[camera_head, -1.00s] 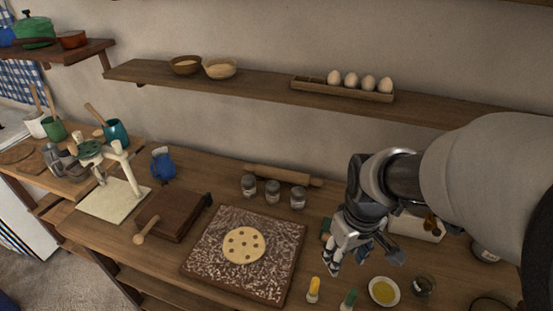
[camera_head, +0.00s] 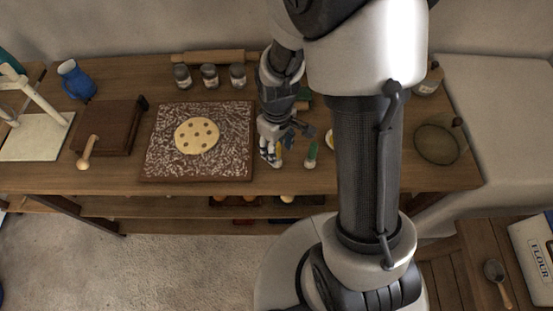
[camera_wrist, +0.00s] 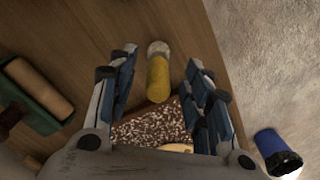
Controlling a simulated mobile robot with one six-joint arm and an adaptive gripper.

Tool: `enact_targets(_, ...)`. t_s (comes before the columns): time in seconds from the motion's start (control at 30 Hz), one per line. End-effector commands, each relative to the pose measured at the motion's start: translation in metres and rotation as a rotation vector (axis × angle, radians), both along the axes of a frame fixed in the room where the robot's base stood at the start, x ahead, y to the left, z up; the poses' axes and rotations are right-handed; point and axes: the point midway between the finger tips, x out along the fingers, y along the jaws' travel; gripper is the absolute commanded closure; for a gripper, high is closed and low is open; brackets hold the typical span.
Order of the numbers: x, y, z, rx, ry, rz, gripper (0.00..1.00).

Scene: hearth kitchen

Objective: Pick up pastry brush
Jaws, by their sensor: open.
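A short yellow piece with a pale end (camera_wrist: 158,78) lies on the wooden table near its front edge; it may be the pastry brush, but I cannot tell for sure. My gripper (camera_wrist: 160,72) is open, its blue-padded fingers on either side of the yellow piece in the wrist view. I cannot tell how far above it they are. In the head view my gripper (camera_head: 270,158) points down just right of the speckled board and mostly hides the yellow piece. A similar green piece with a pale end (camera_head: 311,154) stands to its right.
The speckled board (camera_head: 155,165) with round dough (camera_head: 197,136) is close at left. Several jars (camera_head: 209,76) and a rolling pin (camera_head: 207,57) are behind. A green tray-like thing (camera_wrist: 40,112) lies beside my gripper.

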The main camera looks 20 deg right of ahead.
Motion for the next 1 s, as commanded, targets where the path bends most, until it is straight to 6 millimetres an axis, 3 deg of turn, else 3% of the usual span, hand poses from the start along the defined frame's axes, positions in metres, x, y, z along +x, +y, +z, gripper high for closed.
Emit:
enact_targets(0.17,0.0,0.0,-0.009,0.0,0.001,0.0,0.55)
enact_targets(0.5,0.002,-0.001,-0.055,0.0,0.002,-0.001,0.55)
enact_targets(0.73,0.003,-0.001,-0.055,0.0,0.0,0.0,0.55)
enact_targets(1.0,0.003,-0.001,-0.055,0.0,0.0,0.0,0.72)
